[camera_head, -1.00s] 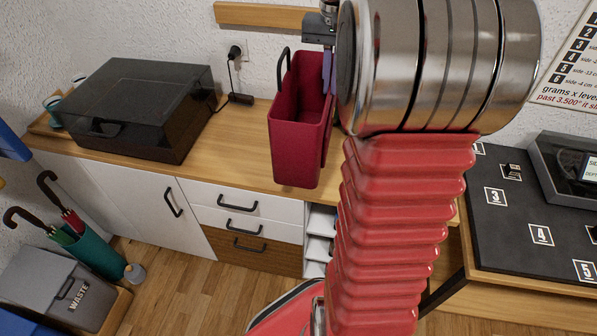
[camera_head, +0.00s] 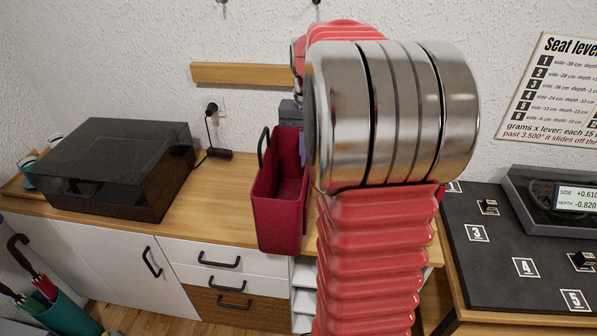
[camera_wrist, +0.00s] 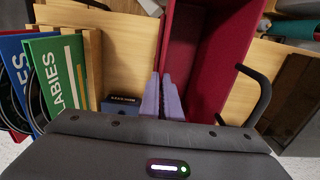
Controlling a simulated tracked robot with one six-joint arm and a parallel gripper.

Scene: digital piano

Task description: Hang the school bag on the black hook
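The school bag (camera_head: 277,226) is a tall, open-topped crimson bag with a black handle (camera_head: 263,147). It is upright at the front edge of the wooden counter; I cannot tell whether it rests there or is held just above. My gripper (camera_wrist: 161,98) has purple fingers close together at the bag's rim, with the bag wall (camera_wrist: 182,45) running down between them. In the head view, part of the gripper (camera_head: 283,150) shows behind the bag, mostly hidden by my arm. Two small dark hooks show at the top edge of the head view, left (camera_head: 223,2) and right (camera_head: 316,2); which is the black one is unclear.
A wooden rail (camera_head: 235,74) is on the wall above the counter (camera_head: 215,190). A dark-lidded box (camera_head: 120,170) stands left, near a plug and cable (camera_head: 211,120). A numbered black board (camera_head: 500,245) lies right. Green and blue books (camera_wrist: 55,75) show in the wrist view.

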